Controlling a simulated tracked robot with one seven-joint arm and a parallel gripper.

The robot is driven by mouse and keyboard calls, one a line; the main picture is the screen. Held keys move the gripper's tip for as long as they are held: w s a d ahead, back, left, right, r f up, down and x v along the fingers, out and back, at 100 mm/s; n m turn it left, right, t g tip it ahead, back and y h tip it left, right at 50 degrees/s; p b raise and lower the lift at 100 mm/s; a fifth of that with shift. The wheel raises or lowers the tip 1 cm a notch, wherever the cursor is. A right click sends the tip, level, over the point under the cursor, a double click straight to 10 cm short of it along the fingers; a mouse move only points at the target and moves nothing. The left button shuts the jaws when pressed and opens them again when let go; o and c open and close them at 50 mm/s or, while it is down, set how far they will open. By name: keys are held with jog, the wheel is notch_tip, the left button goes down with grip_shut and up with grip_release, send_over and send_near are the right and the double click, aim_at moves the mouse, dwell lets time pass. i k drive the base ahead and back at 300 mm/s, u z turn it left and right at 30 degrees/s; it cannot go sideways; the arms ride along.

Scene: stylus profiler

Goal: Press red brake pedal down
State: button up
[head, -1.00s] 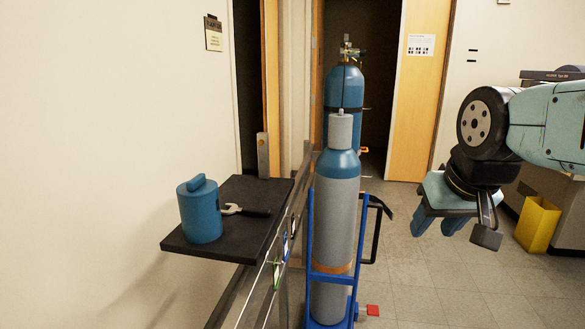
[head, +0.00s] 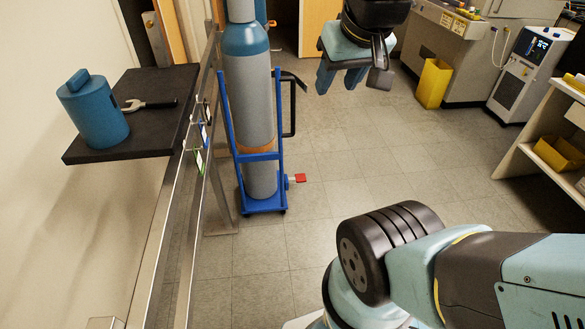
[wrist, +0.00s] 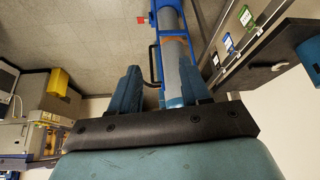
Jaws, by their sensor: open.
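The red brake pedal (head: 300,178) sticks out to the right from the foot of the blue cylinder cart (head: 263,157), just above the floor. In the wrist view the pedal is a small red patch (wrist: 141,20) near the top edge. The cart holds a grey gas cylinder (head: 250,105) with a blue shoulder, standing upright. My gripper (head: 338,88) hangs in the air at the upper middle of the head view, above and to the right of the pedal and apart from it. Its two blue fingers (wrist: 160,88) are spread and empty in the wrist view.
A metal rail (head: 165,225) runs along the left of the cart. A dark shelf (head: 150,100) holds a blue canister (head: 93,112) and a wrench (head: 150,104). A yellow bin (head: 433,83) stands at the back right. The floor (head: 335,180) right of the pedal is clear.

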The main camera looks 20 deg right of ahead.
aim_at(300, 177)
jog(key=u, duration=0.85)
jog(key=k, duration=0.9)
jog(key=z, duration=0.7)
jog(key=i, duration=1)
